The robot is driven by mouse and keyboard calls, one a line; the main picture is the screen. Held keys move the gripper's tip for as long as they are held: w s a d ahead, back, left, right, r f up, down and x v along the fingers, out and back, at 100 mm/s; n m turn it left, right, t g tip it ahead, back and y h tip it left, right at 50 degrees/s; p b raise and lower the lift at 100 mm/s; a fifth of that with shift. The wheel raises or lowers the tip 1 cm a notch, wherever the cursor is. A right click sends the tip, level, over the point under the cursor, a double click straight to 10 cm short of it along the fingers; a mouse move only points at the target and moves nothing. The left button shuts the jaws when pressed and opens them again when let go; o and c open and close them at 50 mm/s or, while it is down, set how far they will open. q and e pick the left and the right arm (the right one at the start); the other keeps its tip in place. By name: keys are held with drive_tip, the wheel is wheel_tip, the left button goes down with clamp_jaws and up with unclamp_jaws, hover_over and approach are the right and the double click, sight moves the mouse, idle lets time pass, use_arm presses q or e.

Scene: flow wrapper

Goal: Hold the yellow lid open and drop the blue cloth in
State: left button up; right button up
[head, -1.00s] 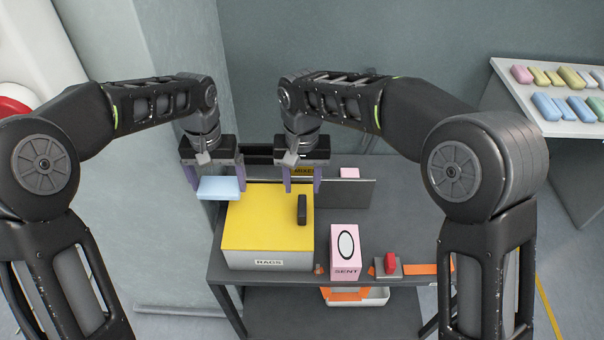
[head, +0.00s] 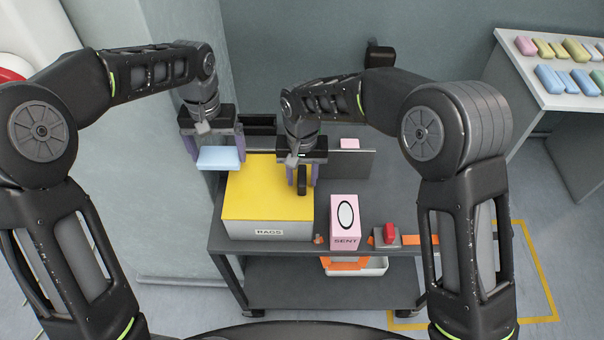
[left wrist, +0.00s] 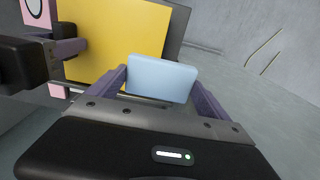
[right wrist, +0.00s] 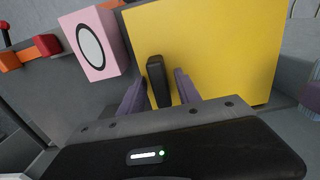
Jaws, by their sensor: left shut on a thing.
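The yellow lid (head: 255,195) lies shut on the grey box labelled RAGS (head: 267,231). Its black upright handle (head: 302,181) stands near the lid's right edge and also shows in the right wrist view (right wrist: 158,82). My left gripper (head: 217,157) is shut on the blue cloth (head: 219,159), a pale blue block, held up by the box's far left corner; the cloth fills the jaws in the left wrist view (left wrist: 162,79). My right gripper (head: 302,183) is open, its fingers on either side of the handle with gaps showing in the right wrist view.
A pink SENT box (head: 345,222) stands right of the RAGS box on the dark cart (head: 385,192). A red knob (head: 390,231) and orange strip lie further right. A white side table (head: 560,98) holds several coloured blocks. A grey panel stands behind.

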clamp_jaws()
idle(0.3)
drive_tip(key=d+b, duration=0.1)
drive_tip(key=d, duration=1.4)
idle(1.2)
drive_tip(key=shift+r, duration=0.1)
